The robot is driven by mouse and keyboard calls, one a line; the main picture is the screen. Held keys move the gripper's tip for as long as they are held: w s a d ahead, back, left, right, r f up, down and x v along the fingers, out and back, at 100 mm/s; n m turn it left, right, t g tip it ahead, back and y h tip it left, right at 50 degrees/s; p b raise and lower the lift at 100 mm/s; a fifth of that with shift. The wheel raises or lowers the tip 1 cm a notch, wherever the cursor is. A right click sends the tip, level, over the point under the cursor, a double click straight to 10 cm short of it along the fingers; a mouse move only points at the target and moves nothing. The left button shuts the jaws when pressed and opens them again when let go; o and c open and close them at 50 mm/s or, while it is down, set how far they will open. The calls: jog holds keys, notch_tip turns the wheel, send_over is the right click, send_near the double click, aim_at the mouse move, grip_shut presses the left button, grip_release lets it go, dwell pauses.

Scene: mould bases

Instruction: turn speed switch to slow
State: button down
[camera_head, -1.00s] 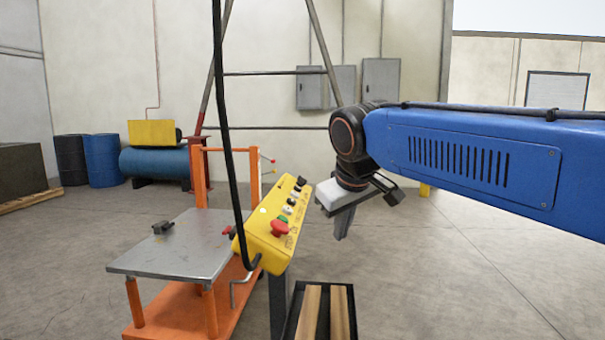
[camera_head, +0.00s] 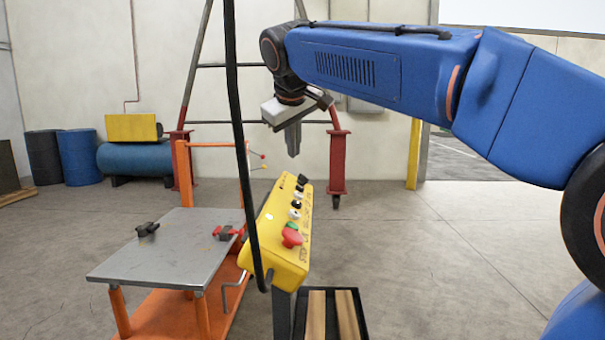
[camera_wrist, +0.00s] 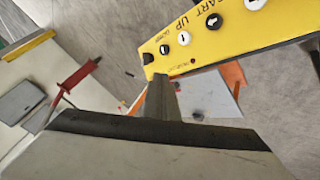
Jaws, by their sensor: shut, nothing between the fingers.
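The yellow control box (camera_head: 262,245) stands tilted on a dark post, with a row of black and white controls, a green button (camera_head: 292,226) and a red button (camera_head: 291,238). A black knob (camera_head: 303,180) sits at its far end; I cannot tell which control is the speed switch. My gripper (camera_head: 293,152) is shut and empty, pointing down above the far end of the box. In the wrist view, the shut fingers (camera_wrist: 157,80) appear near the box's end, by a black knob (camera_wrist: 164,49) and a white button (camera_wrist: 184,38). Contact is not clear.
A black cable (camera_head: 233,90) hangs beside the box. A grey-topped orange cart (camera_head: 165,250) stands left of it. A dark tray with wooden slats (camera_head: 316,315) lies below. A red-legged frame (camera_head: 338,160) stands behind. Floor to the right is open.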

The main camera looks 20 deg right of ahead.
send_near(302, 183)
jog(key=shift+w+a+f, duration=0.15)
jog(key=shift+a+f, duration=0.9)
jog(key=shift+f, duration=0.15)
jog(key=shift+w+d+f, duration=0.3)
jog(key=shift+w+d, duration=0.2)
jog(key=shift+d, duration=0.05)
jog(key=shift+w+d+f, duration=0.3)
jog(key=shift+w+d, duration=0.2)
jog(key=shift+d, duration=0.05)
jog(key=shift+w+d+f, duration=0.15)
jog(key=shift+w+d, duration=0.25)
